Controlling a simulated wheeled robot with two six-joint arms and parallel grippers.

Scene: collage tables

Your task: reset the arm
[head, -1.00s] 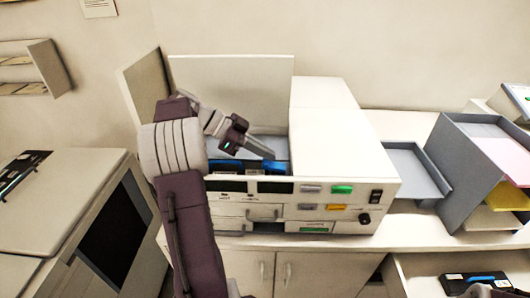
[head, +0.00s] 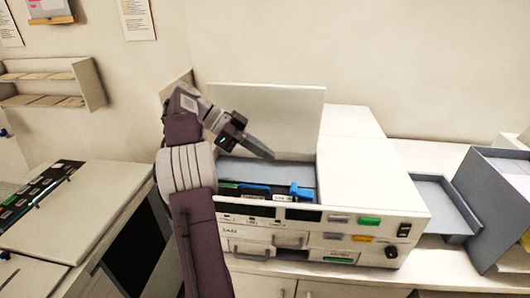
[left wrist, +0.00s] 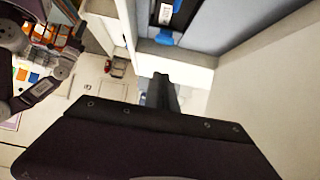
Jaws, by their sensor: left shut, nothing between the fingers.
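My left arm reaches up in the head view, and its gripper (head: 266,153) hangs over the open top of a white office machine (head: 375,185). The fingers are shut with nothing between them and are apart from the cartridges below. The fingers also show in the left wrist view (left wrist: 163,92), pointing toward the machine's pale walls. Inside the open bay are a blue cartridge (head: 254,190) and a blue tab (head: 300,191). At the left of the left wrist view is part of my other arm, and its finger state is unclear.
The machine's raised lid (head: 270,115) stands behind the gripper. A grey tray (head: 440,200) and a grey sorter (head: 495,205) are to the right. Another machine (head: 75,215) stands at the left. A wall rack (head: 50,82) hangs above it.

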